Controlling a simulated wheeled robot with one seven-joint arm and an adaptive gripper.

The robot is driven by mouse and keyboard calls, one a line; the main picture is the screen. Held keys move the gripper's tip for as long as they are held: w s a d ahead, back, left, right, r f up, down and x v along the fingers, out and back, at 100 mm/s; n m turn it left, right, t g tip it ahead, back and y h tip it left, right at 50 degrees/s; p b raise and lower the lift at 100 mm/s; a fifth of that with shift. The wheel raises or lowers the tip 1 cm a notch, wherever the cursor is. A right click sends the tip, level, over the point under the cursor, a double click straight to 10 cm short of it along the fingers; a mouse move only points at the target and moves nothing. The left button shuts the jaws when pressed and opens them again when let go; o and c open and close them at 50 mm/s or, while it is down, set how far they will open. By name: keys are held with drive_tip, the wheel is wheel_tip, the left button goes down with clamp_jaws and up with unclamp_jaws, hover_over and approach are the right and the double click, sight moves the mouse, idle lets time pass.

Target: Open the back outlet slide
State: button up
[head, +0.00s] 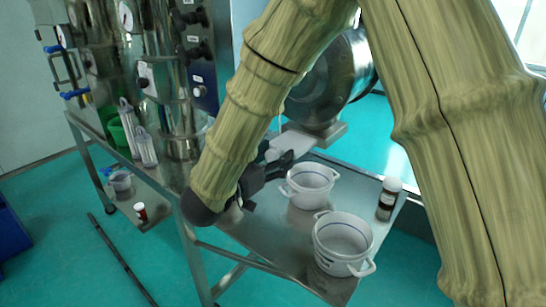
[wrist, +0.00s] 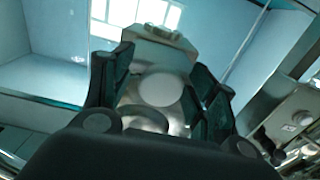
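My gripper (head: 282,160) reaches in beside a pale grey outlet part (head: 292,143) on the sieve's side, above the steel table. In the wrist view my gripper (wrist: 166,66) has its dark fingers spread apart. A round white knob-like piece (wrist: 160,90) shows between them, with a gap on each side. Behind it is a pale metal plate (wrist: 160,45), which appears to belong to the outlet slide. I cannot tell whether the slide is open. My arm hides part of the sieve drum (head: 335,85) in the head view.
Two white pots (head: 312,183) (head: 343,243) and a brown bottle (head: 387,200) stand on the table (head: 270,235) below and right of my gripper. Steel machinery with a control panel (head: 198,55) stands at left. Clear bottles (head: 145,147) stand near it.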

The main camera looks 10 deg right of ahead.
drive_tip(key=shift+a, duration=0.15)
drive_tip(key=v, duration=1.1)
drive_tip(key=shift+s+a, duration=0.25)
drive_tip(key=shift+s, duration=0.05)
drive_tip(key=shift+r, duration=0.1)
